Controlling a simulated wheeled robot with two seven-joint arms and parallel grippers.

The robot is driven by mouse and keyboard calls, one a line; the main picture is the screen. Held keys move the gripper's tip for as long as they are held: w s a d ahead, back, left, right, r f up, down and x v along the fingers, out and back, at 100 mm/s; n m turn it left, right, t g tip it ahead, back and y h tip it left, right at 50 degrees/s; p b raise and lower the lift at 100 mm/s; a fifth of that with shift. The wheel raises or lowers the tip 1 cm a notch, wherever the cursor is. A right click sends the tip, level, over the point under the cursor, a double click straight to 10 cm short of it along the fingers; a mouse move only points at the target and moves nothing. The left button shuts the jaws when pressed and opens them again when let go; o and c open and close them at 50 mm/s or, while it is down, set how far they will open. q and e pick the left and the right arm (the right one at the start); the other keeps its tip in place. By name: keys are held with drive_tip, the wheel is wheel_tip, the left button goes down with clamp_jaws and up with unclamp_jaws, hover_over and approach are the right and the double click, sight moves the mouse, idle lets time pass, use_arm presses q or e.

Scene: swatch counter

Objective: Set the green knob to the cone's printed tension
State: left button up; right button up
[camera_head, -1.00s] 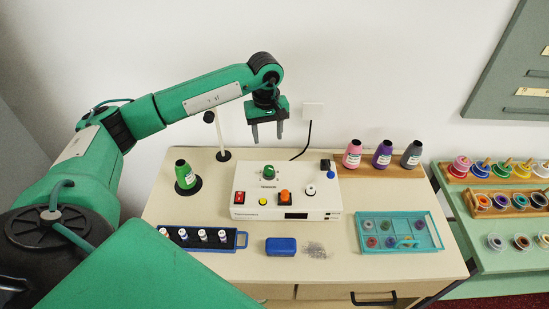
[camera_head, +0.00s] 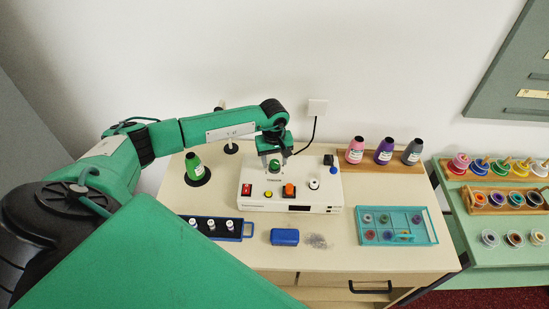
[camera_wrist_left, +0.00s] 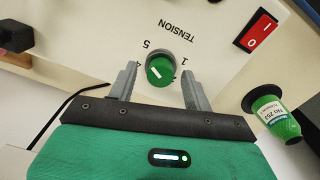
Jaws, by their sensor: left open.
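My left gripper (camera_wrist_left: 159,74) is open, with one finger on each side of the knob and a gap on both sides. In the head view this gripper (camera_head: 274,158) is right at the knob. The green cone (camera_head: 194,166) stands on a black base at left. Its label shows in the wrist view (camera_wrist_left: 270,112), reading No 257; its tension print is too small to read.
A blue block (camera_head: 285,237), a teal tray (camera_head: 433,239) and a blue rack (camera_head: 249,230) lie in front. Three cones, including a pink one (camera_head: 355,150), stand at back right.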

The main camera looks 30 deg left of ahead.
use_arm(q)
drive_tip(key=shift+c, duration=1.2)
drive_tip(key=c, duration=0.7)
use_arm(e)
drive_tip(key=shift+a, duration=0.25)
drive_tip(key=shift+f, duration=0.15)
